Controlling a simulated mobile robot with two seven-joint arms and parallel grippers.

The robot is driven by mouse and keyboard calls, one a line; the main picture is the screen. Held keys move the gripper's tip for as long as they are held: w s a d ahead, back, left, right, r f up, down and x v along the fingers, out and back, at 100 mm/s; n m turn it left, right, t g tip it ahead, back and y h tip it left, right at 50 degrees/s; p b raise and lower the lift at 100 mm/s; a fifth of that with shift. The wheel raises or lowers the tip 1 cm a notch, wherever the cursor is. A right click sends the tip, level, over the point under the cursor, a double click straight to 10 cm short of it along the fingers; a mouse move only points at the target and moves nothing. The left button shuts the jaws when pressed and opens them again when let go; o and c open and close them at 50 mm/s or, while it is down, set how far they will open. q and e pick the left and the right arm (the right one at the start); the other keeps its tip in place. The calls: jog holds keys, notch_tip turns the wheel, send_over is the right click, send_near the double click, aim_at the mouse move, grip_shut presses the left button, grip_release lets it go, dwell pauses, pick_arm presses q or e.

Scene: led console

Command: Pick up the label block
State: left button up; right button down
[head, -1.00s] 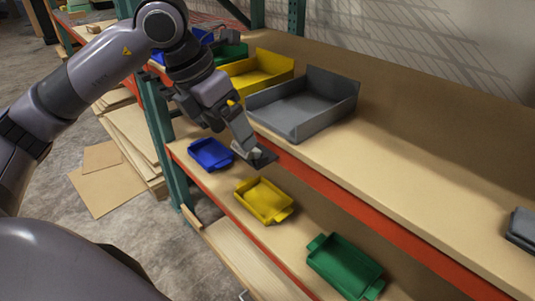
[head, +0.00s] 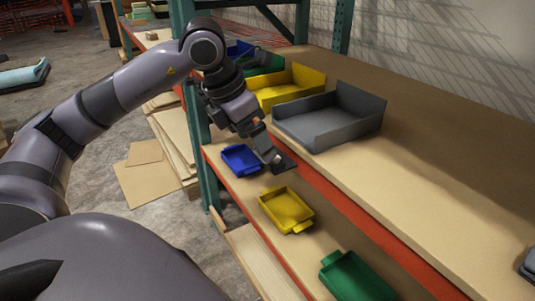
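My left arm comes in from the left, and its gripper (head: 277,160) is at the front edge of the upper shelf, in front of the grey bin and just right of the small blue tray. A small pale piece and a dark flat plate show at the fingertips. I cannot tell whether they are finger parts or a held block, nor whether the fingers are open or shut. I cannot make out the label block for certain. My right gripper is not in view.
The upper shelf (head: 440,150) holds a grey bin (head: 330,118), a yellow bin (head: 307,80) and a green bin. On the lower shelf are a blue tray (head: 240,159), a yellow tray (head: 286,209) and a green tray (head: 352,277). The upper shelf's right part is mostly clear.

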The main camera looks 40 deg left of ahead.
pick_arm(q)
jog(key=shift+x, duration=1.55)
jog(key=shift+w+r, duration=0.1)
jog(key=c, duration=1.1)
